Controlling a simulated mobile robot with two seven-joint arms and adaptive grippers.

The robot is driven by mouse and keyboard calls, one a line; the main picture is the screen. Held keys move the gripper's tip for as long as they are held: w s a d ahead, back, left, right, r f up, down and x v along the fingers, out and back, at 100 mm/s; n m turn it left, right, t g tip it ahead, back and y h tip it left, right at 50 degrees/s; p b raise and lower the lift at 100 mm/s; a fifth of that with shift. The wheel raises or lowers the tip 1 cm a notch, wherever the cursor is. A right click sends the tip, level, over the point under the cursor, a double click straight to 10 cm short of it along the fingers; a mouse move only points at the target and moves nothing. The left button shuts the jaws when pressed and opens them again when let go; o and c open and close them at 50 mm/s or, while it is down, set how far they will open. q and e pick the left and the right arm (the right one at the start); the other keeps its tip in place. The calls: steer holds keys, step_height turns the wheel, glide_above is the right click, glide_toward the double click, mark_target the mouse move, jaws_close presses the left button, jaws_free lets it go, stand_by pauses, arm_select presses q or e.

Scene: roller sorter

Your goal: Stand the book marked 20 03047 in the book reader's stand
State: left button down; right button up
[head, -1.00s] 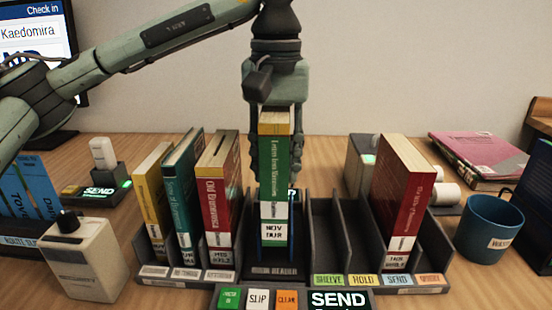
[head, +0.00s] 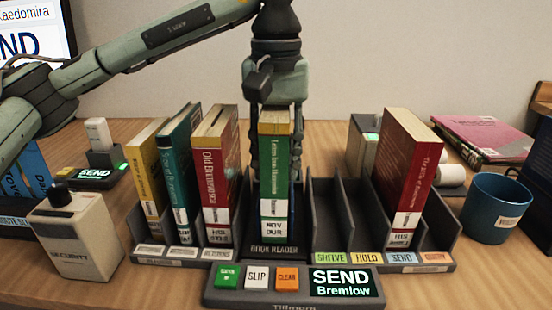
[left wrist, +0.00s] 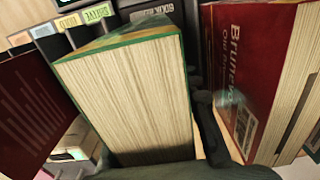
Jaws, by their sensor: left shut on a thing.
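A green book (head: 275,165) with a yellow top band and a white spine label reading "NOV DUR" is upright at the book reader (head: 273,251), in the middle of the desk. My left gripper (head: 275,170) comes down from above behind it and is shut on it. The book's lower end is at the stand's front lip; whether it rests on the stand's floor is hidden. In the left wrist view its page block (left wrist: 130,95) fills the middle. The number 20 03047 is not legible on any book. My right gripper is not in view.
Left of the reader a rack holds yellow (head: 150,180), teal (head: 180,165) and red (head: 215,175) books. Right of it, a slotted rack (head: 335,225) has empty slots and a red book (head: 405,175). In front is a button panel (head: 225,298) showing "SEND Bremlow". A blue mug (head: 495,205) stands right.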

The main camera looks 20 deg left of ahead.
arm_select(q)
steer(key=shift+f+b, duration=0.5)
stand_by(0.3)
steer(key=c, duration=1)
jaws_free()
step_height(320, 180, up, 12)
